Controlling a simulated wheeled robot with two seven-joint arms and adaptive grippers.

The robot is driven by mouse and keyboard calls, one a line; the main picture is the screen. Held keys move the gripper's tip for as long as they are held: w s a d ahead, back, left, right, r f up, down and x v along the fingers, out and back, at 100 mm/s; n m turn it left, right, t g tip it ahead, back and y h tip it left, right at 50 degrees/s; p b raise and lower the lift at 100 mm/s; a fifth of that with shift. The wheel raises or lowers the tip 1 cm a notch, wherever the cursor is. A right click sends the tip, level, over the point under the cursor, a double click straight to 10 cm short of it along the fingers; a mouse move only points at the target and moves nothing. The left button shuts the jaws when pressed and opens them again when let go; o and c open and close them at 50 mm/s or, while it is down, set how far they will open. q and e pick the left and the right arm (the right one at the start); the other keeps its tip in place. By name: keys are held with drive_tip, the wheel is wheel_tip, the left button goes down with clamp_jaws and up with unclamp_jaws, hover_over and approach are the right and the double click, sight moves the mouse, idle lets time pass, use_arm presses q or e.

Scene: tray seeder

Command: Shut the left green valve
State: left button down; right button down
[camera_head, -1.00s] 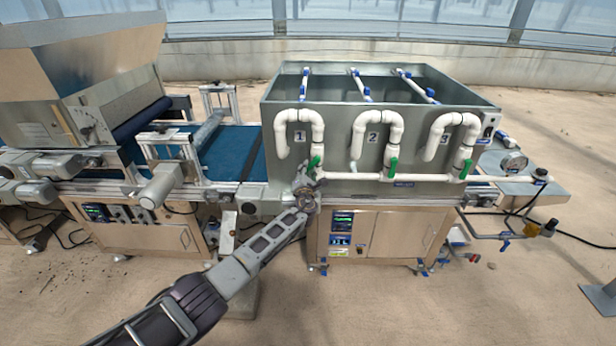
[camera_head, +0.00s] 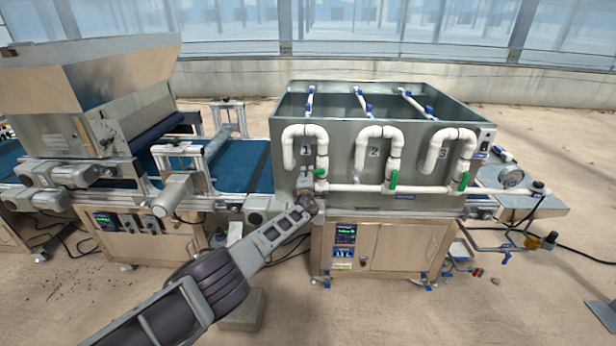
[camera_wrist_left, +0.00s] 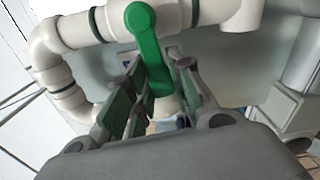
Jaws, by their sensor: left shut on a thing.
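The left green valve handle (camera_head: 320,172) is on the white pipe under number 1 on the grey tank (camera_head: 340,202). Only a small green part of it shows in the head view, beside my left gripper (camera_head: 311,180). In the left wrist view the green handle (camera_wrist_left: 146,38) runs from the white pipe (camera_wrist_left: 112,24) down between the two fingers. My left gripper (camera_wrist_left: 156,92) is shut on its lower part, which the fingers partly hide. My right gripper is in neither view.
Two more green valve handles, the middle one (camera_head: 393,179) and the right one (camera_head: 463,181), are on the same piping. A conveyor machine with a blue belt (camera_head: 240,163) stands to the left. A steel cabinet (camera_head: 390,245) is below the tank. Open floor lies in front.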

use_arm(q)
drive_tip(key=shift+r+m+p, duration=0.45)
drive_tip(key=shift+m, duration=0.35)
drive_tip(key=c, duration=1.3)
unclamp_jaws()
drive_tip(key=shift+d, duration=0.1)
drive_tip(key=shift+o, duration=0.2)
drive_tip(key=shift+s+r, duration=0.15)
drive_tip(key=shift+s, duration=0.2)
drive_tip(key=shift+s, duration=0.4)
drive_tip(key=s, duration=1)
drive_tip(key=shift+s+f, duration=0.2)
drive_tip(key=shift+s, duration=0.05)
idle(0.4)
